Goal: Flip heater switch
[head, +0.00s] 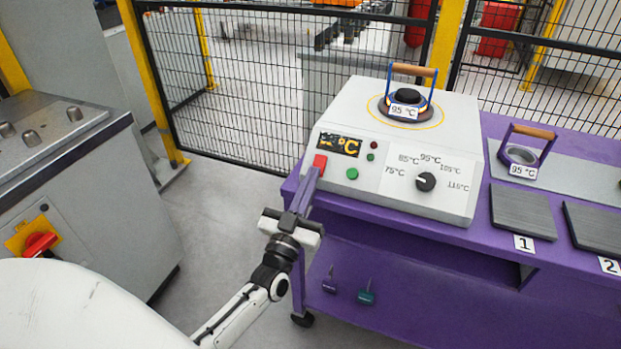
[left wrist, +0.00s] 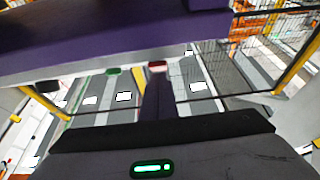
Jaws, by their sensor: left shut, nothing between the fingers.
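The heater (head: 385,130) is a pale box on the purple bench. A red switch (head: 320,162) sits at the left end of its sloped front; it also shows in the left wrist view (left wrist: 157,66). My left gripper (head: 311,174) is shut and empty, its purplish fingers pointing at the red switch. The fingertips overlap the switch's lower edge; I cannot tell whether they touch it. In the left wrist view the closed fingers (left wrist: 158,90) end just by the red switch. The switch's exact position is too small to tell. My right gripper is not in view.
A display (head: 338,144), green button (head: 352,173) and black temperature knob (head: 425,182) are close right of the switch. A handled ring (head: 406,104) sits on the heater, another (head: 523,155) on the bench. The purple bench's front edge is beneath the heater. Fencing stands behind.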

